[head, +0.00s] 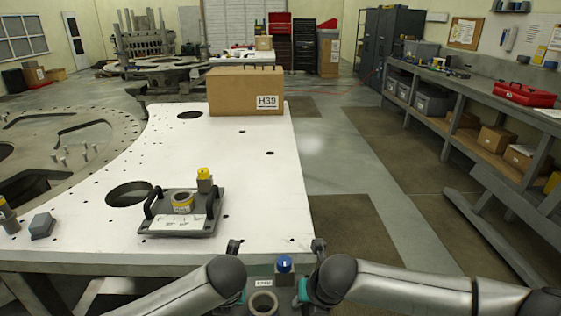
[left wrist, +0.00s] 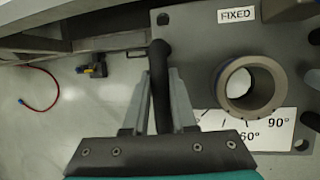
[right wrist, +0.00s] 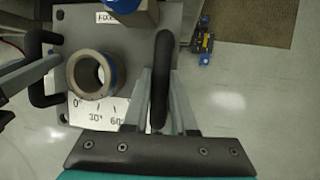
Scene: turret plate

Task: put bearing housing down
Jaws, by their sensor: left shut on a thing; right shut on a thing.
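The bearing housing (head: 285,300) is a grey plate with a raised round collar, a blue-topped block, a "FIXED" label and two dark handles. It is at the bottom of the head view, in front of the white table's near edge, partly cut off. My left gripper (left wrist: 160,95) is shut on one handle, and the housing plate (left wrist: 195,60) shows beside it. My right gripper (right wrist: 160,95) is shut on the opposite handle, with the plate (right wrist: 135,50) to its left. Floor shows around the plate in both wrist views.
The white table (head: 260,185) has free room at its front right. A similar plate with a yellow-topped block (head: 180,225) stands left of that, near a round hole. A cardboard box (head: 245,92) stands at the back. A grey hexagonal block (head: 42,226) is at the left.

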